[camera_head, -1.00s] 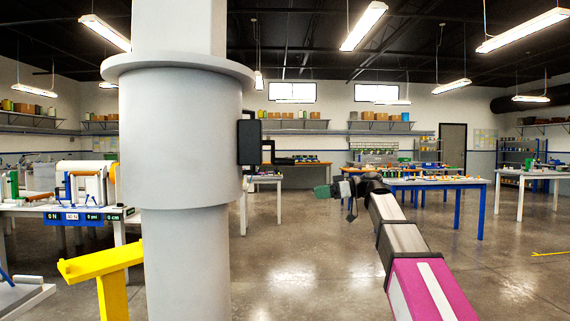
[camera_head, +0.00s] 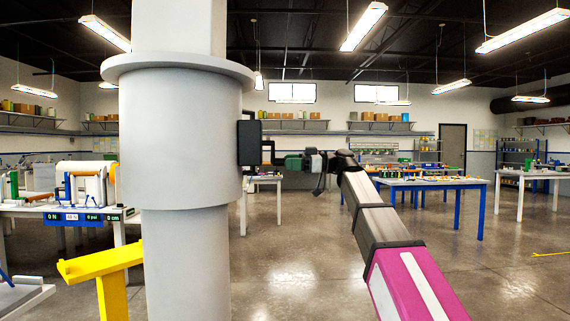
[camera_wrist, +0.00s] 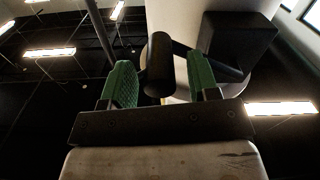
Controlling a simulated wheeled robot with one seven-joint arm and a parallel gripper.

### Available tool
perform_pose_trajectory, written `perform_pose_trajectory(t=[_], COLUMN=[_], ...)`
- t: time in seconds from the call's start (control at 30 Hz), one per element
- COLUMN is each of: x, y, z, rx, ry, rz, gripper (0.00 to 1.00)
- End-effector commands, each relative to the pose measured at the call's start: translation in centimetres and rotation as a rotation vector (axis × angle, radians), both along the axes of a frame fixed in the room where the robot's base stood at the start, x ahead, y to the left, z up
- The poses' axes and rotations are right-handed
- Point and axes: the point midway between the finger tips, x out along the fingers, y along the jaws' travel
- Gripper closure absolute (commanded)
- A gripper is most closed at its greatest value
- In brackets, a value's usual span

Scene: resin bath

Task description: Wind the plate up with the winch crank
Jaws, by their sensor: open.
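The winch is a black box (camera_head: 249,142) on the right side of a thick grey column. Its dark crank (camera_head: 268,150) sticks out to the right of the box. My gripper (camera_head: 288,162), with green fingers, is open at the crank, just right of the box. In the wrist view, the black crank handle (camera_wrist: 158,65) lies between the two spread green fingers, with a gap on each side. A crank arm runs from it toward the winch box (camera_wrist: 236,43). I do not see a plate that I can identify.
The grey column (camera_head: 185,260) fills the left centre and hides what is behind it. A yellow bracket (camera_head: 100,262) juts out at its lower left. A blue-legged table (camera_head: 430,183) stands farther back to the right. The floor between is clear.

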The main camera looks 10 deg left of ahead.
Motion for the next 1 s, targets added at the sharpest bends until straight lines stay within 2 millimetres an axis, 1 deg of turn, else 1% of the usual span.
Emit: perform_pose_trajectory(t=[0.03,0.1,0.2,0.53,0.57,0.6,0.67,0.7,0.87,1.0], x=[-0.2,-0.3,-0.4,-0.5,-0.5,-0.5,-0.5,-0.5,-0.5,-0.4], y=[0.6,1.2,1.7,1.9,1.9,1.9,1.9,1.9,2.0,2.5], z=[0.0,0.0,0.0,0.0,0.0,0.0,0.0,0.0,0.0,0.3], rx=[0.000,0.000,0.000,0.000,0.000,0.000,0.000,0.000,0.000,0.005], ry=[0.000,0.000,0.001,0.001,0.001,0.001,0.001,0.001,-0.001,-0.020], rz=[0.002,0.002,0.001,0.000,0.000,0.000,0.000,0.000,0.001,0.001], gripper=[0.45,0.45,0.45,0.45,0.55,0.68,0.87,1.00,1.00,1.00])
